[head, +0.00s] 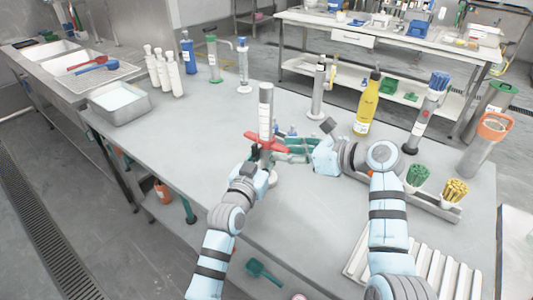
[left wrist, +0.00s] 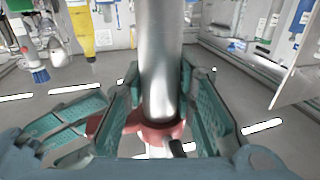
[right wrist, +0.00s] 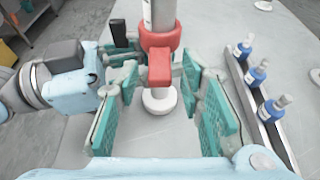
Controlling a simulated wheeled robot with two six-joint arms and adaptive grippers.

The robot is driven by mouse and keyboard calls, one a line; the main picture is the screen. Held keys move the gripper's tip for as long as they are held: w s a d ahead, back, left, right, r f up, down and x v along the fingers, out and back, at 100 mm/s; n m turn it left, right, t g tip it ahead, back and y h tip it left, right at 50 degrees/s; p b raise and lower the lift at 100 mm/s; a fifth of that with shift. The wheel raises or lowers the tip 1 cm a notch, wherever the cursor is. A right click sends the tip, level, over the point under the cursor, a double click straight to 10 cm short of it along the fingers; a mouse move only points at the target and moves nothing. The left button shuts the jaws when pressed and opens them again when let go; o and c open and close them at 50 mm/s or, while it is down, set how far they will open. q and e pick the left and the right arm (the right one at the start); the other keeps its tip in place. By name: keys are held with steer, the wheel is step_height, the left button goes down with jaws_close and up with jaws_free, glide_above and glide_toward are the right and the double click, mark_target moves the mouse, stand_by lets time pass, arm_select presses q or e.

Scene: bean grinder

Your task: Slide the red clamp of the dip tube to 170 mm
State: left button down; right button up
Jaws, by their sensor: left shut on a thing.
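The dip tube (head: 265,105) stands upright on the bench, with a pale scaled upper part and a steel part (left wrist: 160,60) in the left wrist view. The red clamp (head: 262,142) sits around it, low on the tube; its block (right wrist: 160,68) faces my right gripper. My left gripper (head: 258,168) is shut on the dip tube close beside the clamp; the exact contact is partly hidden. My right gripper (right wrist: 160,90) is open, its fingers on both sides of the clamp block with visible gaps. The scale reading at the clamp is too small to tell.
A yellow bottle (head: 367,105) and a grey cylinder (head: 317,95) stand behind. A steel tray (head: 120,105) is at left. The bench's front left is clear.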

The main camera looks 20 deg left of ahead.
jaws_close()
steer(key=shift+r, duration=0.55)
steer(key=shift+o, duration=1.2)
jaws_free()
steer(key=shift+v, duration=2.5)
steer(key=shift+d, duration=0.1)
